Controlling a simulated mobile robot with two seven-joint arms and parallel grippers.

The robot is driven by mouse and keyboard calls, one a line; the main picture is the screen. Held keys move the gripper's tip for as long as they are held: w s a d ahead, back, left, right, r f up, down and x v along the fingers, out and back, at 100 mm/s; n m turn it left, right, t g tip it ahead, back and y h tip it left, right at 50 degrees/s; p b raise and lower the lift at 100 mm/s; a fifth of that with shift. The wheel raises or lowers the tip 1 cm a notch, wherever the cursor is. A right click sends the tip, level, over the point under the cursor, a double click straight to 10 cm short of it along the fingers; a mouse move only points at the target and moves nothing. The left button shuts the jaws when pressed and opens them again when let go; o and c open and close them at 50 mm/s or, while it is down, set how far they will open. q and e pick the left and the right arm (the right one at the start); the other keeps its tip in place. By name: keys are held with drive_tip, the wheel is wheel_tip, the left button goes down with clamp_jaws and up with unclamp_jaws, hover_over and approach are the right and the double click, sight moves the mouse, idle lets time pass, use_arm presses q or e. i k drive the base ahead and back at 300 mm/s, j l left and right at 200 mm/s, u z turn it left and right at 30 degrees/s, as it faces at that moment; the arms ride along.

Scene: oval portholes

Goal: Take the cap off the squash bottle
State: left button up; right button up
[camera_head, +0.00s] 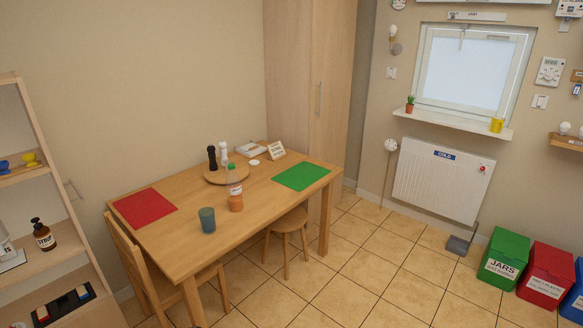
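The squash bottle (235,192) stands upright on the wooden table (188,232). It has a clear upper part, orange liquid low down and a pale label. Its green cap (232,167) sits on its top. The bottle is in front of a round wooden board and partly overlaps it in the picture. Neither of my grippers shows in the head view.
A blue-grey cup (207,220) stands left of the bottle. Dark and white mills (212,158) stand on the round board. A red mat (145,207) and a green mat (301,176) lie on the table. A chair (150,270) and stool (287,226) stand beside it.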

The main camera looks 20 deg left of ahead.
sight(234, 188)
drive_tip(key=i+u, duration=0.3)
drive_tip(key=i, duration=0.15)
drive_tip(key=i+l+u, duration=0.6)
drive_tip(key=i, duration=0.2)
drive_tip(key=i+l+u, duration=0.2)
drive_tip(key=u, duration=0.15)
drive_tip(key=i+l+u, duration=0.45)
drive_tip(key=u, duration=0.25)
